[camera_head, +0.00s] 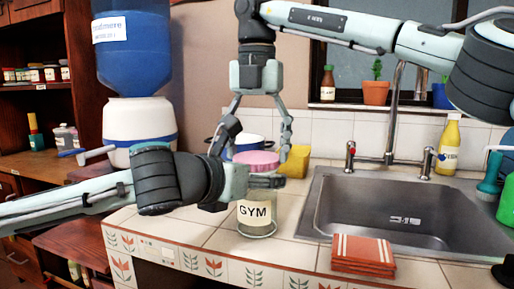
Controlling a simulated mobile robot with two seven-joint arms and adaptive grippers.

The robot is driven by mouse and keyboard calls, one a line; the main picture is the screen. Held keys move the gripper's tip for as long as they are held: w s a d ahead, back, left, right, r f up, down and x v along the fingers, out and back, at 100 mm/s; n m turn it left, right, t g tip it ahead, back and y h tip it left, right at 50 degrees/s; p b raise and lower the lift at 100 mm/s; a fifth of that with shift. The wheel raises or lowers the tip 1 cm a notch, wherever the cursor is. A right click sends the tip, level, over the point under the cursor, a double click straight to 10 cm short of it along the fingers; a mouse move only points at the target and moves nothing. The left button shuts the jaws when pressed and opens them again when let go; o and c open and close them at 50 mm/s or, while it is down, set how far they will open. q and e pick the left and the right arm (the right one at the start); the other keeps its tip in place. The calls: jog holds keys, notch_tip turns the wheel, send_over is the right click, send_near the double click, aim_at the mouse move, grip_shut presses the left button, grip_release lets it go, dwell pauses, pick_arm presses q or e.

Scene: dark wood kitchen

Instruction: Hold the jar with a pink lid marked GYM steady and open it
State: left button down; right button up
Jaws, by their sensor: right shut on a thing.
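The jar (257,222) marked GYM stands upright on the tiled counter, clear glass with a cream label. Its pink lid (257,159) sits at its top. My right gripper (255,146) comes down from above with its fingers on either side of the lid, shut on it. My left gripper (262,181) reaches in from the left at the jar's upper part, just below the lid. Its arm and dark finger parts hide the jar's upper left side, and whether it is open or shut does not show.
A metal sink (400,215) with a tap lies to the right. A folded red cloth (362,254) lies in front of the sink. A yellow sponge (295,162) and a blue-rimmed pot (252,142) are behind the jar. A water dispenser (137,120) stands at the left.

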jog(key=n, duration=1.5)
jog(key=shift+n, duration=0.4)
jog(key=n, duration=1.1)
jog(key=shift+r, duration=0.2)
jog(key=shift+r, duration=0.95)
